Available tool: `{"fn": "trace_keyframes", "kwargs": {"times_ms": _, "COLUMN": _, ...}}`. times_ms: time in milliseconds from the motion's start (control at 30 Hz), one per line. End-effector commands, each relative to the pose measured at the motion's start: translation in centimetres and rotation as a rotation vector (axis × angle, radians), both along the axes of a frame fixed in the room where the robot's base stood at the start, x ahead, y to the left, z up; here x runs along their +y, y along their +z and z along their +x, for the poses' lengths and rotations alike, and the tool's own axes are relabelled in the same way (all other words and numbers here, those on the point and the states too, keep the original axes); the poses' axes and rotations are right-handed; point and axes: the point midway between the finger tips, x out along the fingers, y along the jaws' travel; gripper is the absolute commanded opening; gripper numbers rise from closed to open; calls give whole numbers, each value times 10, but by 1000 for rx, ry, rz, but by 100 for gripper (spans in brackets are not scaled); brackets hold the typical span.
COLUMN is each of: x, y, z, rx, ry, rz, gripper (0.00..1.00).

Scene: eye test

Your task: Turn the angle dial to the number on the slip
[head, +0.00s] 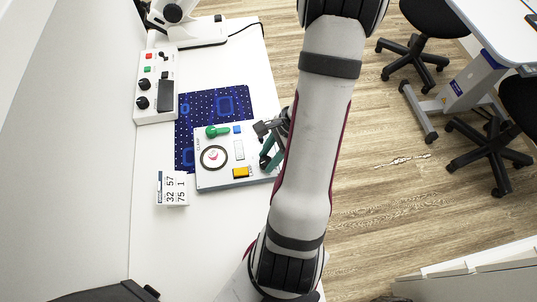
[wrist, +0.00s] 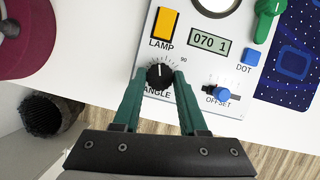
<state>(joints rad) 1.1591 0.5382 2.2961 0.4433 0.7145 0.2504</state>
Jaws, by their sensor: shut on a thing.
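The black angle dial (wrist: 159,76) sits on the white panel (wrist: 205,18), above the word ANGLE, with tick marks around it and a 90 at its upper right. Its white pointer mark points roughly up. My gripper (wrist: 160,80) has its green fingers on both sides of the dial, shut on it. The display (wrist: 209,43) reads 070 1. In the head view my gripper (head: 268,157) is at the panel's right edge. A white card (head: 172,188) with printed sideways numbers, seemingly 32 57 and 75 1, stands left of the panel; I cannot tell which number applies.
Close to the dial are an orange lamp button (wrist: 166,24), a blue dot button (wrist: 251,57) and a blue offset slider (wrist: 223,94). A green clamp lever (head: 217,131) is at the panel's far side.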

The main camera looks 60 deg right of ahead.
Motion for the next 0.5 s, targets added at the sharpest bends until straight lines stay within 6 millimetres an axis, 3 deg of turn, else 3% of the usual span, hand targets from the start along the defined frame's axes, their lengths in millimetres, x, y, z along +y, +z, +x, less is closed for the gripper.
{"fn": "trace_keyframes", "kwargs": {"times_ms": 500, "x": 0, "y": 0, "z": 0, "rx": -2, "ry": -92, "rz": 0, "gripper": 0}}
